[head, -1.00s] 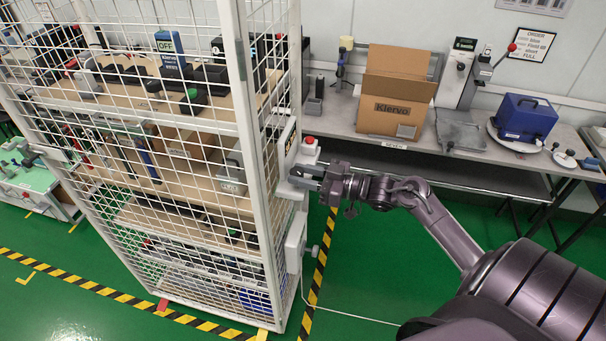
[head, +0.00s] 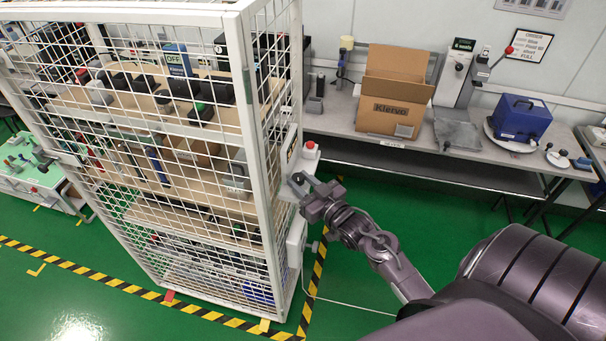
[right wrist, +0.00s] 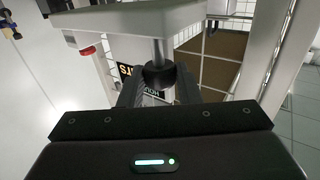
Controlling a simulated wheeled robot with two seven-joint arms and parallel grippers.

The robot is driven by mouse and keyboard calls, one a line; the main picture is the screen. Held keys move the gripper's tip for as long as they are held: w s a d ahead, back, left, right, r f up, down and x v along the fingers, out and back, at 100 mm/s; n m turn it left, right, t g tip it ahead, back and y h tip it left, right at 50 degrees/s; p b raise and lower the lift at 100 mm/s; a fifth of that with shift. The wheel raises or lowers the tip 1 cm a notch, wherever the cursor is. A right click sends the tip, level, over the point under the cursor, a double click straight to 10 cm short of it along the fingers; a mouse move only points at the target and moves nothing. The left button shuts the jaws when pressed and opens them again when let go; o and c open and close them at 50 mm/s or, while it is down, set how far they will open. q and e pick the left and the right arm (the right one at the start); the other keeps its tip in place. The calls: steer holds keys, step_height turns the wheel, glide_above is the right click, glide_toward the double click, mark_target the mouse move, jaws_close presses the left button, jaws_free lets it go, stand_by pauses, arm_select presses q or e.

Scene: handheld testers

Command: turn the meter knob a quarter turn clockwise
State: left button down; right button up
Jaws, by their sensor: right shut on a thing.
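My right gripper (head: 300,187) is at the narrow right side of the white wire cage (head: 243,125), below a red button. In the right wrist view, its dark fingers (right wrist: 157,88) are shut on a dark round grip (right wrist: 159,75) at the end of a metal stem. The stem comes out of a pale grey housing (right wrist: 125,22). The fingers hide part of the grip. Several handheld testers stand on the shelves behind the mesh, one a blue unit (head: 177,60) reading OFF. I cannot make out which is the meter, or its knob. My left gripper is not in view.
The red button (head: 310,146) sits on a white box on the cage side. A grey bench (head: 345,128) along the wall holds a cardboard box (head: 392,105) and a blue case (head: 522,118). Green floor (head: 350,215) lies open between cage and bench; striped tape edges the cage.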

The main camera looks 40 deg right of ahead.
steer(key=h, duration=0.1)
steer(key=m+h, duration=0.2)
steer(key=shift+a+r+h, duration=0.1)
steer(key=shift+a+h, duration=0.15)
steer(key=shift+h, duration=0.15)
steer(key=shift+m+g+h, duration=0.3)
steer(key=shift+m+h, duration=0.7)
steer(key=shift+h, duration=0.5)
steer(key=o, duration=1)
steer(key=shift+c, duration=0.2)
